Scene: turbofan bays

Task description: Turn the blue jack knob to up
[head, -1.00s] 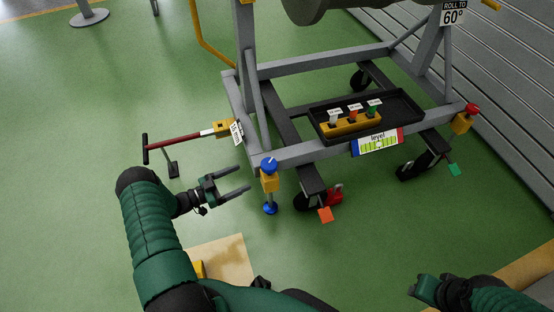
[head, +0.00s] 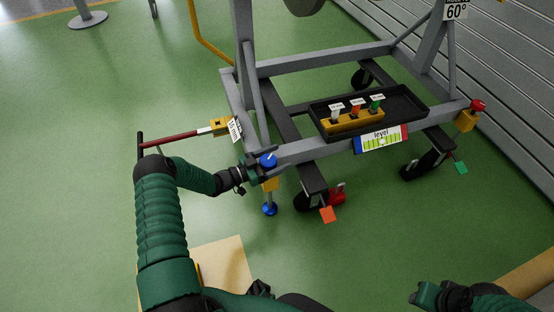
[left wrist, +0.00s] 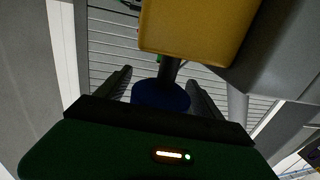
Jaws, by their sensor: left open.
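The blue jack knob (head: 267,160) sits on top of a yellow jack block (head: 270,184) at the near left corner of the grey stand. A white line marks its top. A blue foot (head: 269,209) is below on the floor. My left gripper (head: 263,168) is at the knob and partly hides it. In the left wrist view the blue knob (left wrist: 160,96) lies between the two open fingers (left wrist: 158,88), with the yellow block (left wrist: 195,30) beyond it; I cannot tell whether the fingers touch it. My right gripper (head: 430,294) is low at the right, its fingers not distinguishable.
The grey stand frame (head: 320,60) carries a black tray (head: 405,103) with a yellow holder (head: 352,122). A level gauge (head: 381,138) hangs on the front beam. A red tow bar (head: 172,139) extends left. An orange pedal (head: 327,214) is near the jack.

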